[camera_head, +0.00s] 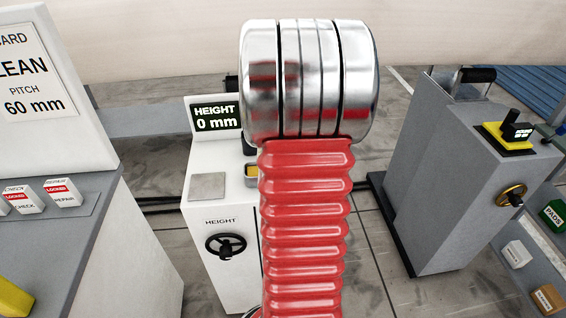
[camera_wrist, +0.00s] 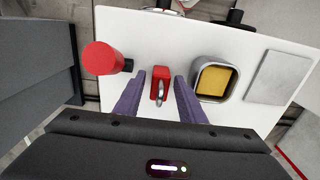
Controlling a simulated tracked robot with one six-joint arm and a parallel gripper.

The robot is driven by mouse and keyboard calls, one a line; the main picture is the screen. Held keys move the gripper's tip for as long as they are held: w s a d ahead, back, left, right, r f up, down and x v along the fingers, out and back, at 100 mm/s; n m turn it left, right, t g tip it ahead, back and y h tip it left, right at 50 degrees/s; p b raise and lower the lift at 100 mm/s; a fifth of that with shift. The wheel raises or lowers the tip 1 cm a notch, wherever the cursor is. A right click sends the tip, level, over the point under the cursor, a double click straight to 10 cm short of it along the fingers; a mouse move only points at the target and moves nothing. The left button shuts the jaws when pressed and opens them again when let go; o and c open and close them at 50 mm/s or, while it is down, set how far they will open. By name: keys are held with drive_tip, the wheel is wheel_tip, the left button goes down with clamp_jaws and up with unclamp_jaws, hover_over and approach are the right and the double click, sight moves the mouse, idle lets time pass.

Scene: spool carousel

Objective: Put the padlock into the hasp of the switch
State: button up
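A red padlock (camera_wrist: 160,75) with a grey metal shackle shows in the wrist view, over the white cabinet top. My gripper (camera_wrist: 160,82) has its two purple fingers on either side of the padlock, with narrow gaps visible, so it looks open around it. I cannot tell whether the padlock rests on the top. In the head view my arm hides the gripper and padlock. A yellow-based black control (camera_head: 505,137) on the grey machine at right may be the switch. I cannot make out a hasp.
A red cylinder (camera_wrist: 101,58) stands close left of my fingers. A grey cup with a yellow inside (camera_wrist: 214,82) is close right, and a flat metal plate (camera_wrist: 281,77) lies beyond it. The white cabinet (camera_head: 222,275) carries a handwheel and a "0 mm" display. Floor separates it from the grey machine (camera_head: 430,180).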

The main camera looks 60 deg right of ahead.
drive_tip(key=shift+r, duration=0.1)
wheel_tip(320, 180, up, 12)
idle(0.8)
idle(0.7)
drive_tip(key=w+a+r+n+t+h, duration=0.1)
drive_tip(key=w+a+n, duration=0.1)
drive_tip(key=a, duration=0.8)
drive_tip(key=w+a+r+n+t, duration=0.1)
drive_tip(key=w+a+r+n, duration=0.1)
drive_tip(key=a, duration=0.8)
drive_tip(key=s+a+f+n+t, duration=0.1)
drive_tip(key=s+a+n, duration=0.1)
drive_tip(key=a, duration=0.4)
drive_tip(key=s+a+f+n+t, duration=0.1)
drive_tip(key=s+a+n, duration=0.1)
drive_tip(key=a, duration=0.4)
drive_tip(key=s+a+f+n+t+y, duration=0.1)
drive_tip(key=a, duration=0.5)
drive_tip(key=shift+s+a+f+n+t, duration=0.2)
drive_tip(key=shift+s+a+n+t, duration=0.1)
drive_tip(key=shift+s+a+n, duration=0.1)
drive_tip(key=shift+o, duration=0.5)
drive_tip(key=shift+d, duration=0.15)
